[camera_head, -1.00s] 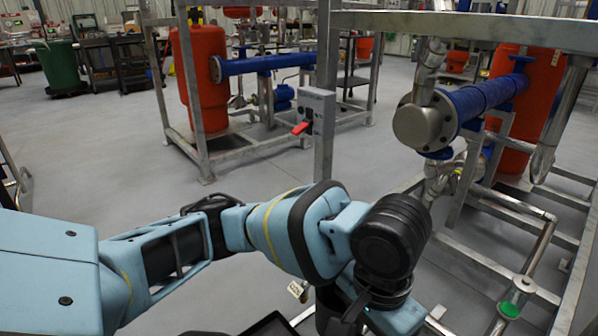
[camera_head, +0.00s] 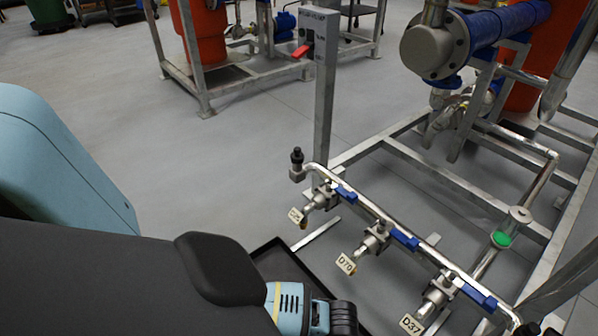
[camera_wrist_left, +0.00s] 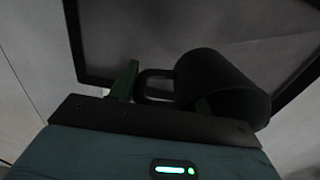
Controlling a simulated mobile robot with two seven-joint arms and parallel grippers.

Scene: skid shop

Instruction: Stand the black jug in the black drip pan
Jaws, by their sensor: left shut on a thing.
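The black drip pan (camera_head: 278,262) lies on the floor at the bottom middle of the head view, partly hidden by my left arm. The pan's dark floor and raised rim (camera_wrist_left: 93,78) also show beyond the jug in the left wrist view. The black jug (camera_wrist_left: 222,80) is in the left wrist view, with its handle (camera_wrist_left: 142,84) towards the left finger. My left gripper (camera_wrist_left: 163,95) is shut on the jug at its handle side. I cannot tell whether the jug touches the pan. The jug is not visible in the head view. My right gripper is in no view.
A pipe manifold (camera_head: 385,222) with blue-handled valves and tags, including D70 (camera_head: 346,265) and D37 (camera_head: 411,324), runs beside and above the pan. A steel post (camera_head: 325,100) stands behind it. The grey floor (camera_head: 200,160) to the left is clear.

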